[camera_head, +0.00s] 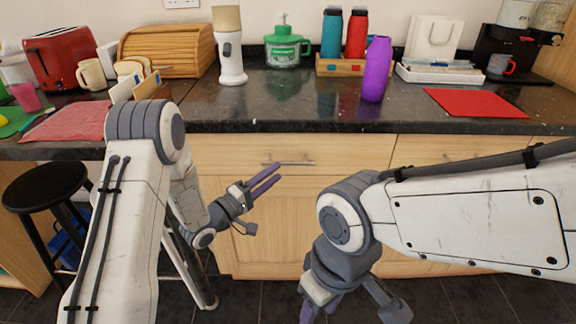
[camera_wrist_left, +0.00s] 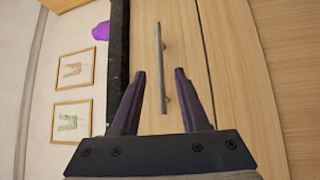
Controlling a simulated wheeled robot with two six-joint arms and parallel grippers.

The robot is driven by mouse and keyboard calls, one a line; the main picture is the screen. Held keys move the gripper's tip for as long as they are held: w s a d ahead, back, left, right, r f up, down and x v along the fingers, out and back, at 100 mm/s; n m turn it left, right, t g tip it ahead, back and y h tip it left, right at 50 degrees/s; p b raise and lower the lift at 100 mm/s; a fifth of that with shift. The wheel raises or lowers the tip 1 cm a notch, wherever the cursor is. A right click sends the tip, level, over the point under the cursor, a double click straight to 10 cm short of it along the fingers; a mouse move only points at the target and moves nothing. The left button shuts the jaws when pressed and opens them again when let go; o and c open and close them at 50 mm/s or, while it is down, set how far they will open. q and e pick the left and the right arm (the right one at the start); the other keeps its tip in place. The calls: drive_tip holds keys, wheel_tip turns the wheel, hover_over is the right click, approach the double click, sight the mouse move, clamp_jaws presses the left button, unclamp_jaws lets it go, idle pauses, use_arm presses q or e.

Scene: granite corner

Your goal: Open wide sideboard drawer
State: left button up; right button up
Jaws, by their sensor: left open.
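The wide sideboard drawer (camera_head: 350,152) is a light wood front just under the dark counter, flush and closed. Its thin metal bar handle (camera_head: 288,163) runs level across it. My left gripper (camera_head: 271,178) is open and empty in front of the drawer, close to the handle in the head view. In the left wrist view the handle (camera_wrist_left: 161,66) stands upright, beyond and between the open fingertips of my left gripper (camera_wrist_left: 160,82), apart from them. My right gripper (camera_head: 322,303) hangs low at the bottom, pointing down, with its fingers partly hidden.
The granite counter (camera_head: 290,110) overhangs the drawer. A purple bottle (camera_head: 376,70) and a white-and-tan appliance (camera_head: 231,50) stand on it. A cupboard door lies below the drawer. A black stool (camera_head: 45,185) stands at the left. Another drawer (camera_head: 460,153) is at the right.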

sight(288, 162)
use_arm(q)
drive_tip(key=x, duration=0.6)
drive_tip(key=shift+w, duration=0.1)
clamp_jaws()
idle(1.2)
